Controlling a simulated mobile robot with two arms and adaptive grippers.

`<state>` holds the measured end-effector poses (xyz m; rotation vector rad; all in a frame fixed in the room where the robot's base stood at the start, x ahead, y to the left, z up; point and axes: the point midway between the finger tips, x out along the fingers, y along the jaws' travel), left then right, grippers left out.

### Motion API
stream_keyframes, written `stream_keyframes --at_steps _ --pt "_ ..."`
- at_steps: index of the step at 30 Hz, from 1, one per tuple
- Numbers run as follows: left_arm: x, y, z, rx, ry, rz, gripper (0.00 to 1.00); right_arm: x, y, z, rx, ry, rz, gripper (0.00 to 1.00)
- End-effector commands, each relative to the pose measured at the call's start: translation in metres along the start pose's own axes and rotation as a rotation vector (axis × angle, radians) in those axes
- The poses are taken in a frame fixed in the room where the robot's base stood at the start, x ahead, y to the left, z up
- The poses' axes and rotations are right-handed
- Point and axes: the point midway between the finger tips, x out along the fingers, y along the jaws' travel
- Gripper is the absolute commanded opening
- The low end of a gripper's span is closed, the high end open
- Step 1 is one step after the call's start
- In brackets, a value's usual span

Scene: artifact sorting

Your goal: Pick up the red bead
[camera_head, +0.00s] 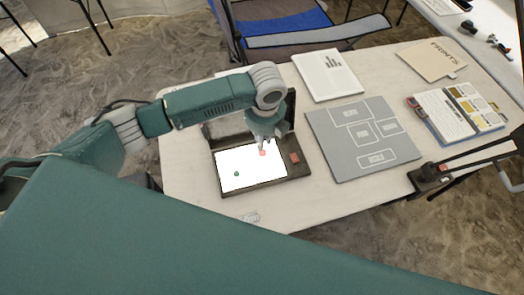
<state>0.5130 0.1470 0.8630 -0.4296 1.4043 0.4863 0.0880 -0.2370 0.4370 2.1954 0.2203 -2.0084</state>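A small red bead (262,153) is on the bright white surface of a dark tray or case (255,187), near its far right part. My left gripper (262,144) comes in from the left and points down right at the bead. Its fingers are small and partly overlap the bead in this view. I cannot tell whether they touch it or how far apart they are. My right gripper is not in view.
A green bead (237,174) lies on the same white surface. A red square piece (294,157) is at the case's right side.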

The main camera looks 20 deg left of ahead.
Motion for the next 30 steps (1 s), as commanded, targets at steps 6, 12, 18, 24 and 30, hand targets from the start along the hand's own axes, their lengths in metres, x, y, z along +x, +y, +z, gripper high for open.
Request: stream_keyframes --at_steps 6,12,18,24,30 --pt "0.017 0.0 -0.001 0.001 0.001 0.001 0.2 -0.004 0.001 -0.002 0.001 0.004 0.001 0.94" --pt "0.044 -0.001 -0.005 0.0 0.001 0.002 0.2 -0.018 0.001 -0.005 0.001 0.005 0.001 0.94" --pt "0.065 -0.001 -0.005 0.001 0.0 0.0 0.2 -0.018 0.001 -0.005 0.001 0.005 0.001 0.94" --pt "0.067 -0.002 -0.004 0.002 -0.001 -0.001 0.2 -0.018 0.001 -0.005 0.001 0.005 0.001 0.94" --pt "0.066 -0.002 -0.004 0.001 -0.001 -0.001 0.05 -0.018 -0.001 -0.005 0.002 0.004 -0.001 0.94"
